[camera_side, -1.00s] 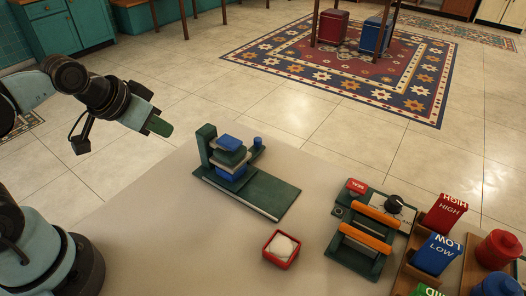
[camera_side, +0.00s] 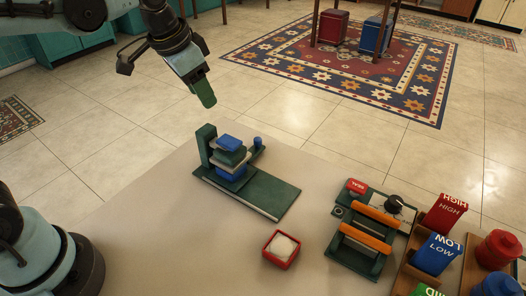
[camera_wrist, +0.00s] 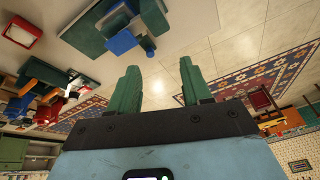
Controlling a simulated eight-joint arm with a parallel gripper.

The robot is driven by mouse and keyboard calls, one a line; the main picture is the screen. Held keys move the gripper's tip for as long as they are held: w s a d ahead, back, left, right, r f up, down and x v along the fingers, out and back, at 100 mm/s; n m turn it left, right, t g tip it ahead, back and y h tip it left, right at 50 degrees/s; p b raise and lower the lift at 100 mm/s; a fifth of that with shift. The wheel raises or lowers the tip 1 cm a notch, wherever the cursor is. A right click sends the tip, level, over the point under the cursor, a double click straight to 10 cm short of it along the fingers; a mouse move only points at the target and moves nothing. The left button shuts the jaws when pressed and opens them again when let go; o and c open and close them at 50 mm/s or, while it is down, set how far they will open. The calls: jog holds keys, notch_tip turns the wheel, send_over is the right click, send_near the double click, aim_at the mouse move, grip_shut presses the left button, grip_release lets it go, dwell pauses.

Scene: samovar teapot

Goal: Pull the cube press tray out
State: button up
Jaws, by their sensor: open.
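The cube press (camera_side: 206,143) stands on the table, with a dark green column, a stack of blue, green and pale plates, and a long green base (camera_side: 262,193). A blue block (camera_side: 231,173) sits low in the stack; I cannot tell for sure which part is the tray. The press also shows upside down in the wrist view (camera_wrist: 90,38). My gripper (camera_side: 206,98) is in the air above and slightly left of the press, pointing down, apart from it. Its two green fingers (camera_wrist: 156,82) are spread with nothing between them.
A red dish with a white lump (camera_side: 282,249) stands in front of the press. A green device with orange bars (camera_side: 366,231) is to the right. The table's left is clear.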

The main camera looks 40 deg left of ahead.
jog(key=w+d+m+g, duration=0.2)
jog(key=w, duration=0.4)
jog(key=m+g, duration=0.2)
jog(key=m, duration=0.1)
send_near(258, 139)
notch_tip(258, 139, down, 9)
jog(key=shift+r, duration=0.1)
grip_shut()
dwell(0.3)
